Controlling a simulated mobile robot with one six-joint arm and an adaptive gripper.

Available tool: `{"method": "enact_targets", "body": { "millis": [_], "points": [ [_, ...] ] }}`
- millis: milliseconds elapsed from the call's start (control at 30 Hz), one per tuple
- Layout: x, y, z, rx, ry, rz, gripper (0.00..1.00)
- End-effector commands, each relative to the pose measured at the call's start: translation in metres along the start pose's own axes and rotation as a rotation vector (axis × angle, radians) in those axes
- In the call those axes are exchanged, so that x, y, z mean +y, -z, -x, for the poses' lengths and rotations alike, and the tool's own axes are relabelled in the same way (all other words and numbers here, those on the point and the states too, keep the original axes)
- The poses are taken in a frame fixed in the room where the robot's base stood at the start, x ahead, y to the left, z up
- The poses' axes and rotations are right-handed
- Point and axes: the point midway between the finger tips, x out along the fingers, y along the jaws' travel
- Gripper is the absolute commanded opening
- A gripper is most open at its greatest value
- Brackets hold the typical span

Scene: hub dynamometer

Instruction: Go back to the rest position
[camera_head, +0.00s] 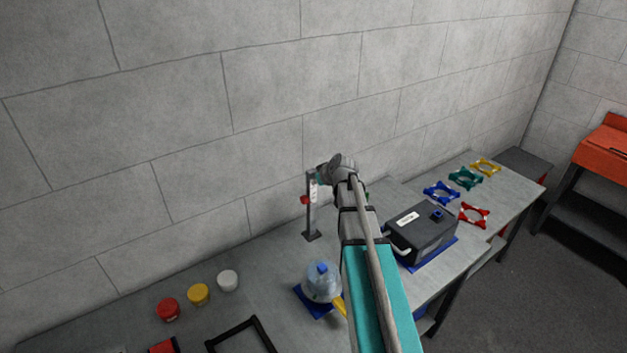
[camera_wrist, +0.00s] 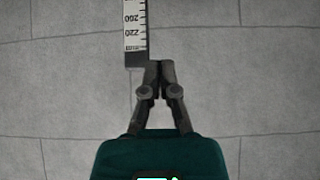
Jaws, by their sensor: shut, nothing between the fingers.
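My gripper (camera_wrist: 159,66) is shut and empty in the wrist view, its two fingertips together. Just ahead of it in that view is a dark post with a white printed scale (camera_wrist: 135,25). In the head view my arm reaches up over the bench (camera_head: 265,268), and its wrist end is beside the upright post (camera_head: 311,212). The fingers are hidden or too small to make out in the head view. I cannot tell whether they touch the post.
A clear jug with a blue cap (camera_head: 321,285) stands on a blue mat left of my arm. A black box (camera_head: 422,232) stands right, with coloured brackets (camera_head: 441,193) behind it. Red (camera_head: 167,309), yellow (camera_head: 199,294) and white (camera_head: 228,280) lids lie left. The wall (camera_head: 190,130) is behind.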

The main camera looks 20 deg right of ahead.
Motion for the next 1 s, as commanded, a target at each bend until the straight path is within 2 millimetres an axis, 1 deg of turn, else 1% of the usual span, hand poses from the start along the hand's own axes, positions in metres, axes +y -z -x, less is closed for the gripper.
{"method": "enact_targets", "body": {
  "millis": [100, 700, 767, 867, 967, 1000],
  "points": [
    [0.000, 0.000, 0.003, 0.000, 0.000, 0.000, 0.00],
    [-0.003, -0.001, 0.002, -0.002, 0.003, 0.002, 0.00],
    [-0.008, -0.004, 0.002, -0.012, 0.007, 0.001, 0.00],
    [-0.024, -0.015, -0.001, -0.043, 0.024, -0.006, 0.00],
    [-0.049, -0.033, -0.003, -0.100, 0.047, -0.017, 0.00],
    [-0.062, -0.043, -0.004, -0.132, 0.057, -0.023, 0.00]
  ]
}}
